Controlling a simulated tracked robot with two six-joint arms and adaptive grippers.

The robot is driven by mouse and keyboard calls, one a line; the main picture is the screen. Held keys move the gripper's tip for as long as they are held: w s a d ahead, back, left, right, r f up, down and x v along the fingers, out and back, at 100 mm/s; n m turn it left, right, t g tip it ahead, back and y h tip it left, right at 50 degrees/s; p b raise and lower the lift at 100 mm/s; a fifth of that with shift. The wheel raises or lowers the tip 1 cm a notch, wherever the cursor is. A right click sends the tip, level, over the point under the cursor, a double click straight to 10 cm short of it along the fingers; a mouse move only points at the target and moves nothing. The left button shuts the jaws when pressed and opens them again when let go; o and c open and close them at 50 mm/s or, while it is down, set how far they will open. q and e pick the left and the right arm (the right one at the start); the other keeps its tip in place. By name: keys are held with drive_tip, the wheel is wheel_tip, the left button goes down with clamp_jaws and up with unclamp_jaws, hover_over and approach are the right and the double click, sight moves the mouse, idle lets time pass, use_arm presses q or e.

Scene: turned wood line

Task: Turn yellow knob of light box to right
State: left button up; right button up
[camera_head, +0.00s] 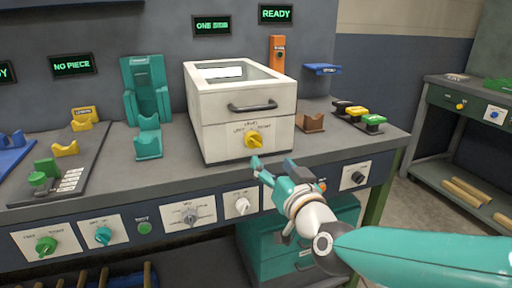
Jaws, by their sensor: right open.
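The light box (218,138) is a white box with a dark handle (252,106) on its front, standing on the grey bench. Its yellow knob (254,140) sits low on the front face, on a pale label plate with small lettering. Which way the knob points is too small to tell. My right gripper (272,164) is open and empty, just below and slightly right of the knob, in front of the bench edge. It appears apart from the knob. My left gripper is not in view.
Teal holders (147,95) stand left of the box. A brown block (311,122) and a row of black, yellow and green buttons (355,115) lie right of it. Several knobs, including a grey one (190,215), line the bench's front panel. A second bench (470,110) stands right.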

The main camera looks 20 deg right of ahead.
sight(256, 144)
drive_tip(key=w, duration=1)
drive_tip(key=shift+w+a, duration=0.15)
drive_tip(key=shift+w, duration=0.25)
drive_tip(key=c, duration=1.1)
drive_tip(key=shift+c, duration=0.2)
